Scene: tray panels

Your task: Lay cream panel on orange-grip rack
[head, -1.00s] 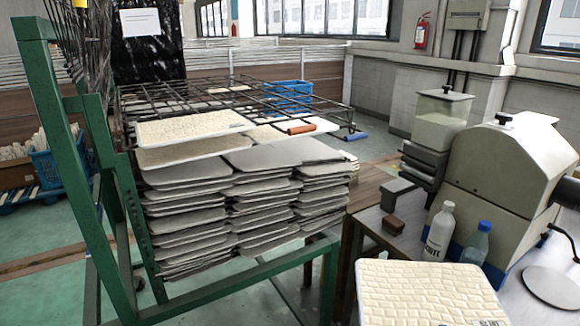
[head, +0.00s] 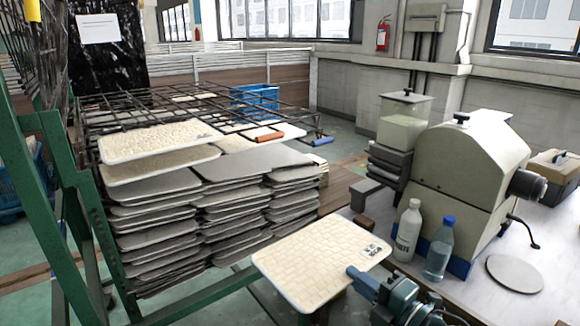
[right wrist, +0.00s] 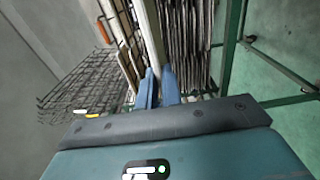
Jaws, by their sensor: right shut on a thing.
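My right gripper (head: 358,276) is shut on the near right edge of a cream panel (head: 312,258). The panel has a tile-like pattern and a small dark printed mark near its right corner. It is held up in front of the stack and the bench, slightly tilted. In the right wrist view the blue fingers (right wrist: 158,88) pinch the panel, seen edge-on as a pale strip. The rack with the orange grip (head: 270,137) is a dark wire frame lying across the top of the stack. My left gripper is not in view.
Grey trays (head: 160,220) are piled below the racks, with cream panels (head: 160,141) on top at left. A second grip is blue (head: 322,141). A green post (head: 75,190) stands at left. A white bottle (head: 407,230), clear bottle (head: 440,248) and beige machine (head: 470,175) occupy the right-hand bench.

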